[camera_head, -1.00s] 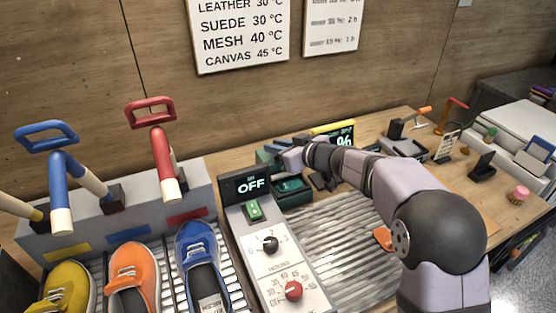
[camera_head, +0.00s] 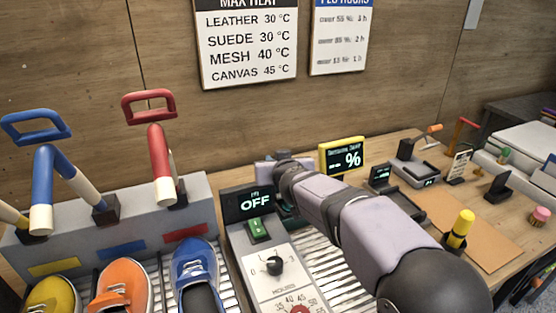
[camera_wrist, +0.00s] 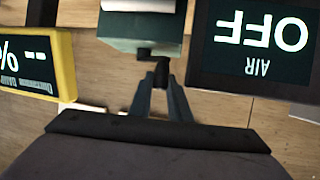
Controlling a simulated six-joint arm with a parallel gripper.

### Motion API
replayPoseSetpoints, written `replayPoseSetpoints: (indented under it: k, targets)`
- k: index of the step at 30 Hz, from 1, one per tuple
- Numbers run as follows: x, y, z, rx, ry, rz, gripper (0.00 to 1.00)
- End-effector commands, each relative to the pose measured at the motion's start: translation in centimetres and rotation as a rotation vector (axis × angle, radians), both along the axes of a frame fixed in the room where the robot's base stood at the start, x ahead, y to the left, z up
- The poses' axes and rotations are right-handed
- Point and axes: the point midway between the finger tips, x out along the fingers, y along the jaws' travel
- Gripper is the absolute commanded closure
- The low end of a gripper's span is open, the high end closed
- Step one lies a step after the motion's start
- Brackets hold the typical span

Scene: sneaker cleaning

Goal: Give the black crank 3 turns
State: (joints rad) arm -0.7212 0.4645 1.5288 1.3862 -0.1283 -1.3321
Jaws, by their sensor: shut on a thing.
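The black crank (camera_wrist: 153,55) shows in the wrist view, on the near side of a dark green box (camera_wrist: 138,28). Its short arm runs to the right and its grip points down toward me. My gripper (camera_wrist: 162,85) is shut on the crank's grip, with one grey finger on each side of it. In the head view my arm reaches to the back of the bench. The fingers and the crank cannot be made out there, behind the arm.
The AIR panel reading OFF (camera_head: 253,202) stands close beside the crank, also in the wrist view (camera_wrist: 250,40). A yellow-framed % display (camera_head: 342,158) stands on the other side. Coloured sneakers (camera_head: 195,272) and levers (camera_head: 160,150) are at left. A yellow-topped marker-like object (camera_head: 460,228) stands at right.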

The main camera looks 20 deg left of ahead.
Motion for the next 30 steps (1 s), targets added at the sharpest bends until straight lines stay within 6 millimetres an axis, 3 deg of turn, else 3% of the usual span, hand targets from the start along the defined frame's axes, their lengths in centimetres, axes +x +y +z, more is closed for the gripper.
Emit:
replayPoseSetpoints:
  k: [30]
  targets:
    - [1.1,2.1,0.6,0.002,-0.006,-0.495,1.00]
